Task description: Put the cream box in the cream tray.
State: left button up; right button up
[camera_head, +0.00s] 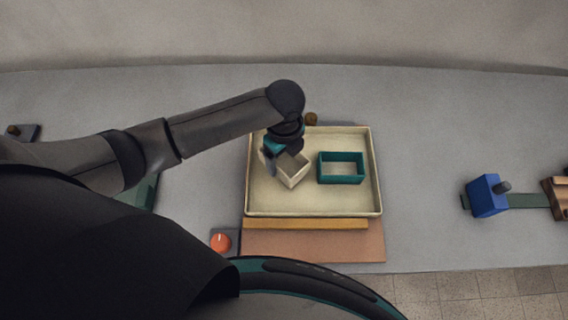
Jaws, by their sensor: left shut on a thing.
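The cream tray (312,206) lies at the middle of the grey table, a shallow rectangular tray with low walls. The cream box (293,172), a small open-topped box, is over the left half of the tray and sits turned at an angle. My left gripper (283,158) is shut on the cream box at its upper left side. I cannot tell whether the box touches the tray floor. My arm and gripper hide part of the box and the tray's upper left corner. My right gripper is not in view.
A teal open box (341,180) stands in the tray's right half. An orange-brown board (315,247) lies in front of the tray, with an orange-red round thing (221,242) at its left. A blue block (487,196) stands far right. The table between is clear.

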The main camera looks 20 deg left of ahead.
aim_at(284, 165)
pick_arm(q)
jog(key=shift+f+b, duration=0.45)
jog(key=shift+f, duration=1.4)
jog(key=o, duration=1.2)
jog(key=shift+f, duration=0.15)
notch_tip(284, 165, up, 12)
jog(key=p, duration=0.3)
jog(key=shift+r, duration=0.2)
